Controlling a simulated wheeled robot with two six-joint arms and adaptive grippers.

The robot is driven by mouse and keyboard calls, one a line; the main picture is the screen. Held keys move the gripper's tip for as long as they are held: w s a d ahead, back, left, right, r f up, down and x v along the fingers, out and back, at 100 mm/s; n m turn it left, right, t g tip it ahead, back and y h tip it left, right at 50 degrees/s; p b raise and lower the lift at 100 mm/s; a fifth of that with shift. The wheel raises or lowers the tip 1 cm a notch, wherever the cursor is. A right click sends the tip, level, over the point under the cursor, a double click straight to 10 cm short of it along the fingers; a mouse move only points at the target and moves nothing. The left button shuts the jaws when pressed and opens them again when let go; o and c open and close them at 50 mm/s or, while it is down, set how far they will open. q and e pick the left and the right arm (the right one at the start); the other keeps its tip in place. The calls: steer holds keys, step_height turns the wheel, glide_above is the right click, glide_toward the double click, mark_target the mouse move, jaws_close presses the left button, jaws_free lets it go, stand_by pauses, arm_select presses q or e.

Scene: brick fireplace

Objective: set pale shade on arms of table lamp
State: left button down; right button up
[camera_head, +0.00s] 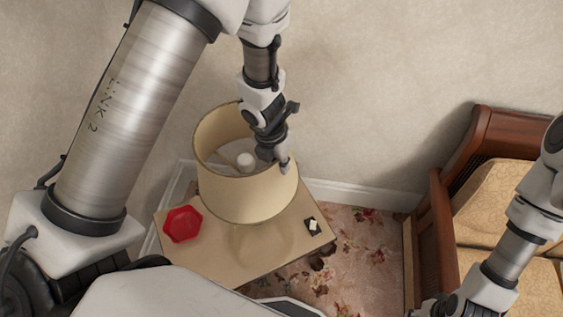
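The pale beige shade (248,197) is an open drum above the small wooden table (190,258). Through its open top I see a white round bulb or knob (245,160) and pale lamp parts. The rest of the table lamp is hidden by the shade, so I cannot tell whether the shade touches the lamp's arms. My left gripper (276,160) reaches down from above at the shade's right rim, one finger inside and one outside, and appears shut on the wall. My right gripper (433,308) is at the bottom edge, partly cut off; its fingers are unclear.
A red faceted dish (183,225) lies on the table's left side. A small black-and-white item (312,226) lies near its right edge. A wooden seat with tan cushions (500,205) stands at right. Patterned carpet (365,245) lies between; a plain wall rises behind.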

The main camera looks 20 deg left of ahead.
arm_select(q)
steer(key=shift+f+b, duration=0.3)
stand_by(0.4)
steer(key=c, duration=1.2)
jaws_free()
steer(key=shift+c, duration=0.2)
step_height(320, 180, up, 12)
steer(key=a, duration=0.2)
steer(key=shift+s, duration=0.45)
steer(key=shift+f, duration=0.1)
steer(key=o, duration=0.6)
steer(key=shift+d, duration=0.1)
steer(key=shift+c, duration=0.2)
